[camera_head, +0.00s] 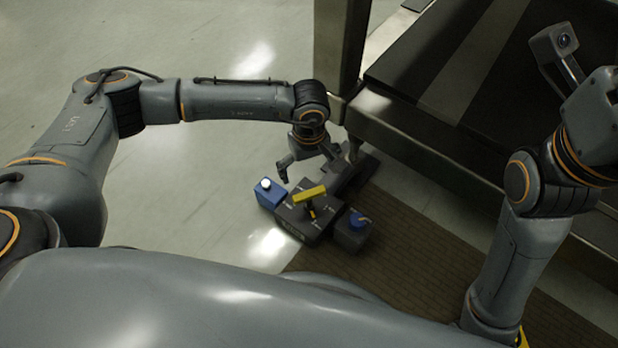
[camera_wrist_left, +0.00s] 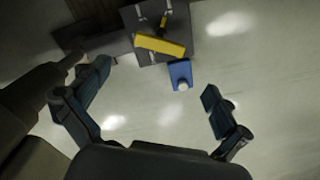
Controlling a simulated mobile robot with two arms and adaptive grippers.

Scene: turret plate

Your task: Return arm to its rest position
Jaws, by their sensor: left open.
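My left gripper (camera_head: 315,170) hangs above and behind a small group of control boxes in the head view. Its fingers are spread with nothing between them; they also frame the left wrist view (camera_wrist_left: 157,80). The dark middle box (camera_head: 297,222) carries a yellow T-shaped handle (camera_head: 309,193), seen in the left wrist view too (camera_wrist_left: 160,46). A blue box (camera_head: 269,197) with a white button stands on its left. It shows beyond the open fingers in the left wrist view (camera_wrist_left: 181,72). My right arm stands at the right; its gripper is not visible.
A dark metal-framed bench (camera_head: 440,165) rises close behind, with an upright post (camera_head: 338,50). A brown ribbed mat (camera_head: 430,265) lies at front right. Pale floor (camera_head: 200,170) is clear at left.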

